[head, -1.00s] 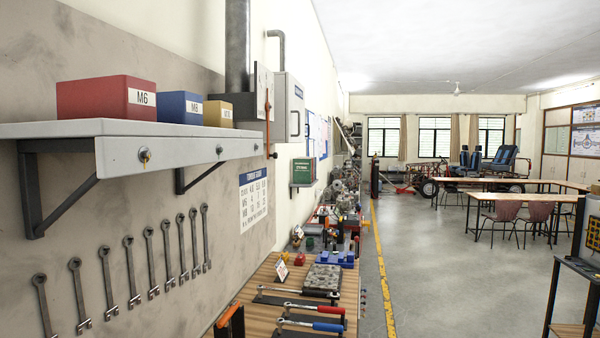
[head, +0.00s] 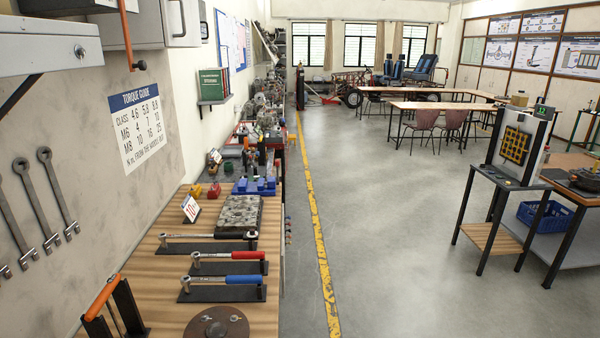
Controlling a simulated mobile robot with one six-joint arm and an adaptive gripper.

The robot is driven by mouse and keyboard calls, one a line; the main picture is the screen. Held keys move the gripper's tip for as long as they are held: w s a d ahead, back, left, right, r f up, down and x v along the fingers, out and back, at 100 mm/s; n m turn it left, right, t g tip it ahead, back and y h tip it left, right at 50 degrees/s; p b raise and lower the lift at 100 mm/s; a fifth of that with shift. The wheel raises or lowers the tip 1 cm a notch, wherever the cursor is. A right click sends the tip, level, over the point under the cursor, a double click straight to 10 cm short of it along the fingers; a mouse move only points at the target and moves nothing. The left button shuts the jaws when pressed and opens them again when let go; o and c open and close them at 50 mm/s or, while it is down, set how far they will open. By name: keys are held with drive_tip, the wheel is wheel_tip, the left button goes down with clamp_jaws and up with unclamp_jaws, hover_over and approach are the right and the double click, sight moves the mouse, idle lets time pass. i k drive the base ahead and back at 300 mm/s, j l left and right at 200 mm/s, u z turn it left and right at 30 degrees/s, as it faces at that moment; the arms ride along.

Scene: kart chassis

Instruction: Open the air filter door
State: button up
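No part in view is clearly marked as the air filter door. A grey metal wall box (head: 183,20) at the top left has a bar handle (head: 178,17) on its front face, and its top is cut off by the picture edge. Its front looks shut. I cannot tell whether it is the air filter housing. A kart with blue seats (head: 408,65) stands far off at the back, too small to show any filter. My gripper is not in view.
A wooden workbench (head: 165,275) with torque wrenches (head: 228,257) and other tools runs along the left wall. A black stand (head: 500,185) and tables are on the right. The grey floor (head: 390,250) between is clear.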

sight(204, 25)
drive_tip(key=i+z, duration=0.1)
drive_tip(key=i, duration=1.4)
